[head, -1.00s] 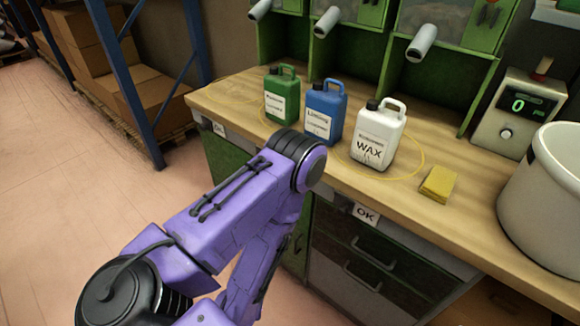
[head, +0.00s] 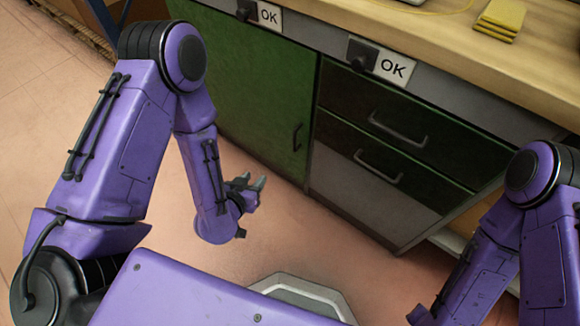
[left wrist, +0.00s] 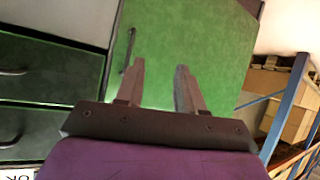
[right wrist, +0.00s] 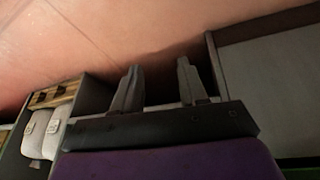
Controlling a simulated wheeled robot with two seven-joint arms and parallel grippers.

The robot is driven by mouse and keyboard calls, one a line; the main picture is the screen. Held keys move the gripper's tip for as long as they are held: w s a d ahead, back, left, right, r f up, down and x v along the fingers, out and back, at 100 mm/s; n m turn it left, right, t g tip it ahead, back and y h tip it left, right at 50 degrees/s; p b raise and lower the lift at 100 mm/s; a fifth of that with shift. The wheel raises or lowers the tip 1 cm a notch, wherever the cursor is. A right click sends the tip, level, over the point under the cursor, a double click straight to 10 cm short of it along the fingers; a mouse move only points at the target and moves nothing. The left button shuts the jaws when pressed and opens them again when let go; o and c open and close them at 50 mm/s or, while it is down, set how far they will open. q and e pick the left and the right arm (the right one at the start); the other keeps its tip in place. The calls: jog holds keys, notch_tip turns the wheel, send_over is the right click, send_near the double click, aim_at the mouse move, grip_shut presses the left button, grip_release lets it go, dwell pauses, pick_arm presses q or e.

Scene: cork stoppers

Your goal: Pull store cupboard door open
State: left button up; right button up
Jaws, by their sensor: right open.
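The store cupboard door (head: 240,85) is a flat green panel under the worktop, and it is shut. Its dark bar handle (head: 297,137) is upright at the door's right edge, beside the drawers. My left gripper (head: 251,184) is in front of the door's lower part, below and left of the handle. In the left wrist view, its two fingers (left wrist: 160,88) are apart with nothing between them. The door (left wrist: 205,50) fills the space beyond them, with the handle (left wrist: 128,50) near the left finger. My right gripper (right wrist: 158,85) is open and empty; its fingers are out of the head view.
Drawers with dark handles (head: 398,128) are right of the door. OK signs (head: 393,67) and dark knobs are fixed below the worktop edge (head: 470,60). Yellow sponges (head: 501,18) lie on top. Blue shelving (left wrist: 290,105) stands beside the cupboard. The floor before the door is clear.

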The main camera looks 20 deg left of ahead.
aim_at(294, 142)
pick_arm(q)
jog(key=w+d+f+m+t+h+b, duration=0.1)
jog(key=w+d+t+b, duration=0.1)
jog(key=w+b, duration=0.2)
jog(key=w+d+f+m+t+b, duration=0.1)
jog(key=w+t+b, duration=0.1)
jog(key=w+b, duration=0.3)
jog(key=w+d+f+t+h+b, duration=0.1)
jog(key=w+b, duration=0.3)
jog(key=w, duration=0.4)
jog(key=shift+w+d+f+m+t+h, duration=0.1)
jog(key=shift+w+d+m+t+h, duration=0.1)
jog(key=shift+d, duration=0.25)
jog(key=shift+w+d+m+t+h, duration=0.1)
jog(key=shift+w+d+m+t, duration=0.1)
jog(key=shift+d, duration=0.2)
jog(key=shift+s, duration=0.1)
pick_arm(e)
notch_tip(294, 142, down, 18)
jog(key=s+n+g+y, duration=0.1)
jog(key=s, duration=0.1)
jog(key=shift+a+g, duration=0.3)
jog(key=shift+r, duration=0.1)
pick_arm(q)
grip_shut()
